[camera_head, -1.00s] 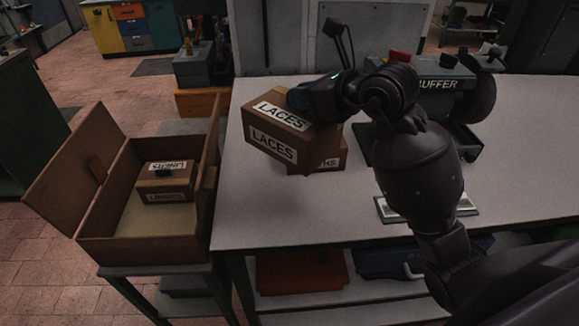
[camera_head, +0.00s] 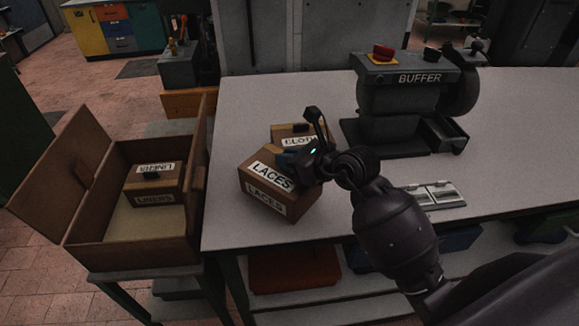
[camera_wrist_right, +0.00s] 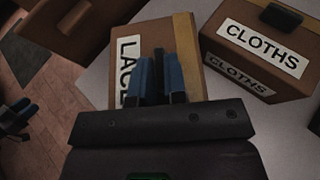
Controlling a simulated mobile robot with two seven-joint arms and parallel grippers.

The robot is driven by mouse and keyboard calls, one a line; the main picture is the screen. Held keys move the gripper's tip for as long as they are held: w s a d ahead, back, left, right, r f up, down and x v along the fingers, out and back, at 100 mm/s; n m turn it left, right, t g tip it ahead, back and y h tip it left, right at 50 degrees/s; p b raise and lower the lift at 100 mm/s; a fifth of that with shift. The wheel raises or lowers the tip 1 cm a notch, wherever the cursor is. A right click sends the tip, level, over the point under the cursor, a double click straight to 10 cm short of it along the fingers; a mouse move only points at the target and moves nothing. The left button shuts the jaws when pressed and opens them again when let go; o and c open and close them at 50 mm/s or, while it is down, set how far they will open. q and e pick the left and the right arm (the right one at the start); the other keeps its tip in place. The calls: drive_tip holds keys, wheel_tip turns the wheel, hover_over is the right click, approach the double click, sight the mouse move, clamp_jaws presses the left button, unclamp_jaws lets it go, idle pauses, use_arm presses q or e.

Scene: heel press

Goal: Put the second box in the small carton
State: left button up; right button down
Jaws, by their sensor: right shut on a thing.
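My right gripper (camera_head: 298,158) is shut on the LACES box (camera_head: 266,194), a brown box with white labels, at the left end of the table. In the right wrist view the blue fingers of the gripper (camera_wrist_right: 158,80) are over the LACES box (camera_wrist_right: 186,55); the grip itself is partly hidden. A second brown box, the CLOTHS box (camera_head: 290,131), stands just behind it and also shows in the right wrist view (camera_wrist_right: 268,50). The open carton (camera_head: 135,255) stands left of the table with the LINERS box (camera_head: 152,184) inside. My left gripper is not in view.
The carton's flap (camera_head: 62,170) stands open at its left. The buffer machine (camera_head: 405,95) and a metal plate (camera_head: 436,195) are on the table's right. Bare tabletop (camera_head: 240,105) lies behind the boxes.

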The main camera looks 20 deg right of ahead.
drive_tip(key=shift+f, duration=1.3)
drive_tip(key=c, duration=1.2)
unclamp_jaws()
drive_tip(key=shift+f, duration=0.15)
drive_tip(key=shift+o, duration=0.2)
